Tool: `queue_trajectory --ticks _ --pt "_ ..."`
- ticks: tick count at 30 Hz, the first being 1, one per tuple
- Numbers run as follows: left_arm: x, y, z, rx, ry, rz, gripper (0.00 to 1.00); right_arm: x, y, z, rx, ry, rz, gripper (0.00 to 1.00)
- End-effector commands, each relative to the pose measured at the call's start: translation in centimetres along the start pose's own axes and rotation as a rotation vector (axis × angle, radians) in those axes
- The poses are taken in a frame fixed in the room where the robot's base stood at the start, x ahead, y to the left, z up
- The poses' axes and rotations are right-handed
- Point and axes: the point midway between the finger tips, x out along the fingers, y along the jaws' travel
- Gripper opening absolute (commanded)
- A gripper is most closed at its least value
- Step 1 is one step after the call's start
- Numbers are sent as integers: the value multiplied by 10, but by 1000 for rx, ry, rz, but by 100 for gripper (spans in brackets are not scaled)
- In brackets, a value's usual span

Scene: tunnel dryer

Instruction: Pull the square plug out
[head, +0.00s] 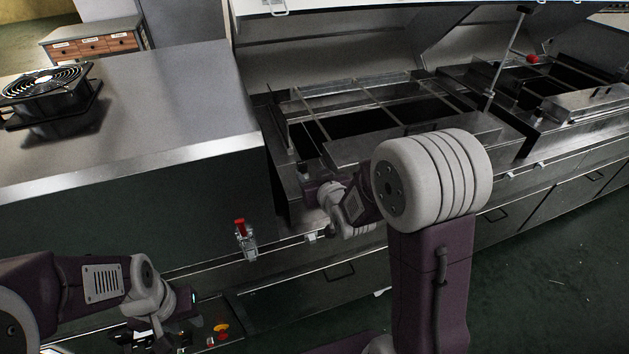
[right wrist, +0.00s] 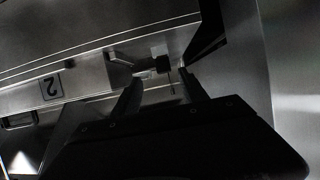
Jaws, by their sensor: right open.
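A small dark block on a metal stem, which may be the square plug (right wrist: 162,64), shows in the right wrist view against a metal wall. It lies between and just beyond the fingertips of my right gripper (right wrist: 160,88), which is open. I cannot tell whether either finger touches it. In the head view my right gripper (head: 306,174) is at the near left corner of the dryer's open basin, and the plug is not clear there. My left gripper (head: 150,336) is low at the left, near the bottom edge, too dark to read its jaws.
A panel marked 2 (right wrist: 52,86) is left of the fingers. The open dryer (head: 385,82) stretches right under a raised lid. A metal counter (head: 165,110) with a fan (head: 48,90) stands left. A red-handled valve or clamp (head: 244,240) and a yellow-and-red button (head: 221,328) sit below.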

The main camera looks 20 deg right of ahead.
Motion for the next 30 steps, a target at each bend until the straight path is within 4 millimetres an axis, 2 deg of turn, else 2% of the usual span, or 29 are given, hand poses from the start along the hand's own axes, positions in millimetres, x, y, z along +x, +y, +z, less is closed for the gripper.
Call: queue_trajectory --ticks 4,12,15,25,26,30 --pt "-2 0 0 0 0 0 36 18 0 0 0 -2 -1 51" --pt "-5 0 -1 0 0 0 36 70 -1 0 -1 -1 -1 51" --pt "-6 0 -1 0 0 0 36 82 -1 -1 -1 -1 -1 51" --pt "-6 0 -1 0 0 0 36 89 -1 -1 0 0 -1 51" --pt "-6 0 -1 0 0 0 36 89 -1 -1 0 0 -1 48" --pt "-6 0 -1 0 0 0 36 89 0 0 0 0 -1 9"
